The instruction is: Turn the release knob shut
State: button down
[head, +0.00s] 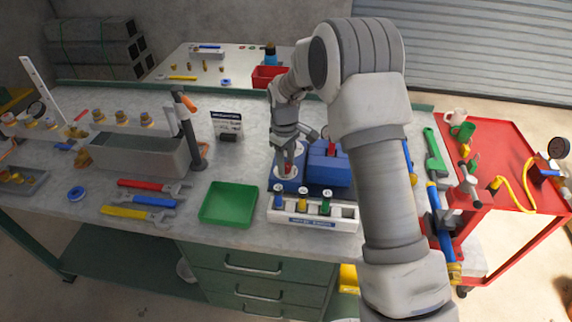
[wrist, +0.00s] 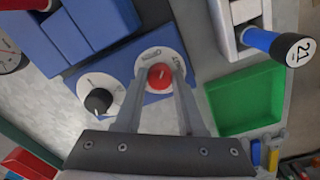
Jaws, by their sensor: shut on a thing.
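A red knob (wrist: 160,77) sits at the middle of a white round dial plate with dark markings, on a blue base (wrist: 128,83). In the wrist view the two fingers of my gripper (wrist: 161,70) stand on either side of it and are shut on it. A black knob (wrist: 98,101) on a second white dial is beside it, free of the gripper. In the head view my gripper (head: 288,165) points down at the blue unit (head: 330,170); the knob there is mostly hidden by the fingers. The dial lettering is too small to read.
A white rack (head: 310,219) with several coloured-collar fittings stands just in front of the blue unit. A green tray (head: 228,204) is to its left, empty. Wrenches (head: 145,200) lie further left. A red cart (head: 510,150) stands at right.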

jog(key=m, duration=0.4)
jog(key=shift+m+b, duration=0.3)
jog(key=shift+m, duration=2.6)
jog(key=c, duration=0.5)
grip_release()
notch_tip(320, 180, up, 18)
jog(key=shift+a+f+p, duration=0.25)
jog(key=shift+a+p, duration=0.05)
jog(key=shift+a, duration=0.05)
